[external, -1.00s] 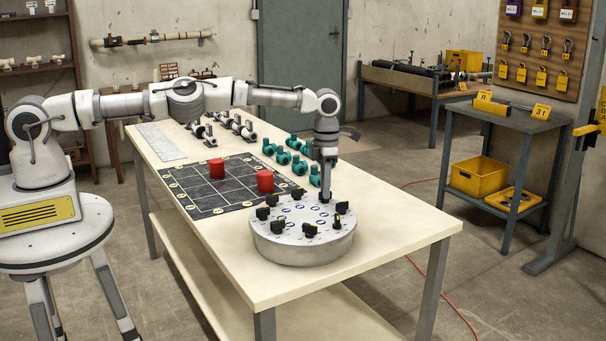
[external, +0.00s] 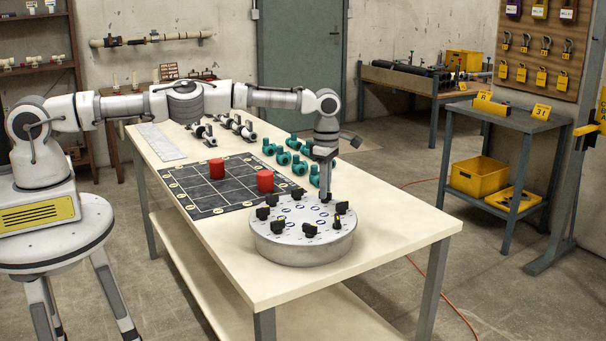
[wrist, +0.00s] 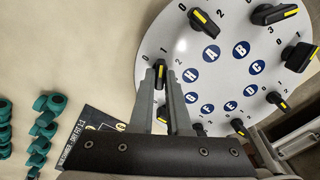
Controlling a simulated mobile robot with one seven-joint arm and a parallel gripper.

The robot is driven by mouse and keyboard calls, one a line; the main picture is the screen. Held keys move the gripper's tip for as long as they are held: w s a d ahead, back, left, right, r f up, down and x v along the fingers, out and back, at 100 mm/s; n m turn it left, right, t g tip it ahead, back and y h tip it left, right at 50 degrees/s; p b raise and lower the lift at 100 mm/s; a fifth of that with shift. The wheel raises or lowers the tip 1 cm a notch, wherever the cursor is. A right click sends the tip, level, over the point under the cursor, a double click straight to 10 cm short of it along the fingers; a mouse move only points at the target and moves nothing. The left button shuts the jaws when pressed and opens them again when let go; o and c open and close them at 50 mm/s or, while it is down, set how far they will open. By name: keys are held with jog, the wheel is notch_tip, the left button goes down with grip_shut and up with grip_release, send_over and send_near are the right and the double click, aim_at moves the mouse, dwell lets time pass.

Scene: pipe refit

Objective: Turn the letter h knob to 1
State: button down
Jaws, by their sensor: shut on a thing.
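The round grey knob panel (external: 300,250) sits on the near end of the table, with black yellow-marked knobs around the rim of its top. In the wrist view, blue letter discs form an inner ring, and the H disc (wrist: 190,75) is nearest my fingers. My gripper (wrist: 165,73) is shut on the letter h knob (wrist: 161,68), outward of that disc. Only part of the knob and its yellow mark shows between the fingertips. I cannot tell which number it points at. In the external view my gripper (external: 325,196) points down at the panel's far side.
Neighbouring knobs stand close, such as the A knob (wrist: 204,19). Teal valves (external: 298,166) lie behind the panel. A dark grid mat (external: 215,187) with red cylinders (external: 265,181) lies to the left. The table's near right corner (external: 430,232) is clear.

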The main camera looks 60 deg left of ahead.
jog(key=shift+r, duration=0.1)
dwell(0.4)
jog(key=c, duration=0.9)
grip_release()
jog(key=shift+r+p, duration=4.65)
jog(key=shift+r, duration=4.05)
